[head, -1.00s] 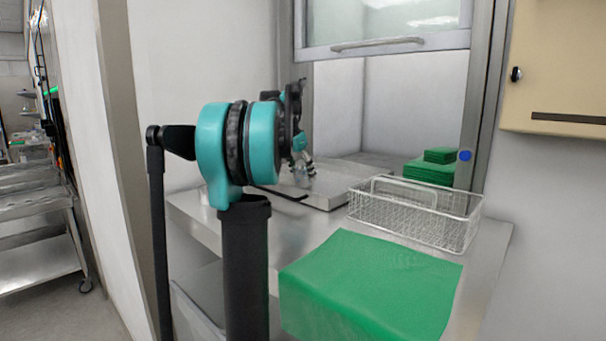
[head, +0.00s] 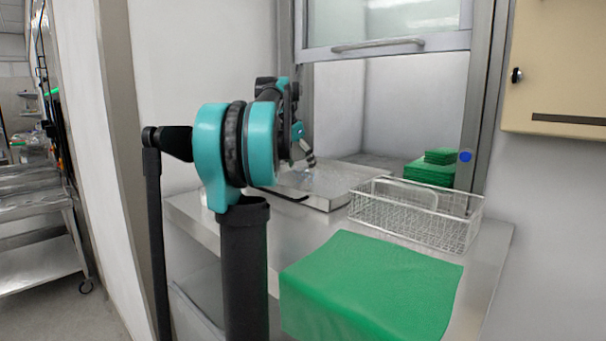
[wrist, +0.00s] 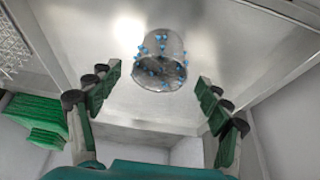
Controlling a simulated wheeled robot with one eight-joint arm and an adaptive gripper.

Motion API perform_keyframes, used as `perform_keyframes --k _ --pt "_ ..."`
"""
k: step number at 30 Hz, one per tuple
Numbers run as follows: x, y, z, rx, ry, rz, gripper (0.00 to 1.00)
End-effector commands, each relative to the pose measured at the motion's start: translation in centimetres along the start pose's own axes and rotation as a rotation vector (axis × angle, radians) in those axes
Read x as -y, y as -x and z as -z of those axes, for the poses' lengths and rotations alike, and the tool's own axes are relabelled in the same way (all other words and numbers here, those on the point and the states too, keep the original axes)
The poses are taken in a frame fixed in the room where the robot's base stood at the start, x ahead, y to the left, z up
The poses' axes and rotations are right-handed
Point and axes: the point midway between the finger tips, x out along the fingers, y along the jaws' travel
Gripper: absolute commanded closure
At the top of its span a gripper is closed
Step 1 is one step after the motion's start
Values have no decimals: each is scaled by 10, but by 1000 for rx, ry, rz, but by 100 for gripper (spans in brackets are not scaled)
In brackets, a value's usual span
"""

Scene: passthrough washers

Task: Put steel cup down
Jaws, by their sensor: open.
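The steel cup (wrist: 160,60) is a shiny metal cylinder with blue dots around it. In the wrist view it rests on a bright steel surface, ahead of my fingertips and centred between them. My gripper (wrist: 157,84) is open, its two dark fingers spread wide on either side, with clear space between them and the cup. In the head view my gripper (head: 305,157) is above the raised steel platform (head: 325,195) by the pass-through opening. The cup is hard to make out there.
A wire basket (head: 455,222) stands right of the platform. A green-covered block (head: 370,285) lies on the near counter. Green folded stacks (head: 430,172) sit inside the opening, under the raised sash window (head: 385,45). The counter between platform and green block is clear.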

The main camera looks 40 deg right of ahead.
Motion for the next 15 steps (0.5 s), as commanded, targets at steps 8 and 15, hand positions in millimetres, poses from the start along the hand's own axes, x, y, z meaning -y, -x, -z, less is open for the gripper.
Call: perform_keyframes --k 8,15 --pt "0 55 0 0 0 0 22" --pt "0 78 0 0 0 0 22"
